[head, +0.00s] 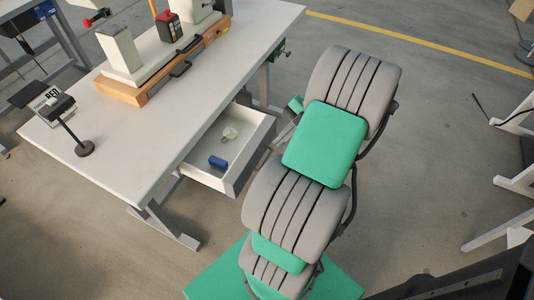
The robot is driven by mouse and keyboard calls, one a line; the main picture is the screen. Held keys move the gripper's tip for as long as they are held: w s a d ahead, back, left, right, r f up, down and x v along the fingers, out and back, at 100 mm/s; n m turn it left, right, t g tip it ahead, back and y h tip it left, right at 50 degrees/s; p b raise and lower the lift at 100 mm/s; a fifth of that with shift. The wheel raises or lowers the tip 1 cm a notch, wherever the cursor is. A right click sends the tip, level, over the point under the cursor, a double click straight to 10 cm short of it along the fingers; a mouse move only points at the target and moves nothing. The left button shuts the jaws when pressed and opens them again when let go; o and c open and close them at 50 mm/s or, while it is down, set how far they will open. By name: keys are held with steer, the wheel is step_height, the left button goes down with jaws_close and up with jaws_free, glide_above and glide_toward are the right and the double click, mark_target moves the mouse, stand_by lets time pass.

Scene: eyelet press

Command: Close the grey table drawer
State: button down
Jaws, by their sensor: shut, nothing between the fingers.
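The grey table (140,135) stands at the left of the head view. Its drawer (233,178) is pulled out from under the right-hand edge of the tabletop, so its inside shows. A blue block (218,163) and a small pale round item (230,134) lie in the drawer. My grey and green arm rises to the right of the drawer. My gripper (279,139) shows only in part beside the drawer's outer front and is shut and empty. My arm hides some of it, and I cannot tell whether it touches the drawer.
On the table are a wooden-based press (152,87), a red and black item (168,27) and a small black stand (84,148). A green fitting (279,51) sits at the table's far side. Open floor (430,150) lies right of my arm, with white frames at the right edge.

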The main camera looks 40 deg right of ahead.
glide_toward(253, 166)
steer(key=x, duration=0.4)
steer(key=shift+w+f, duration=0.15)
steer(key=shift+f, duration=0.1)
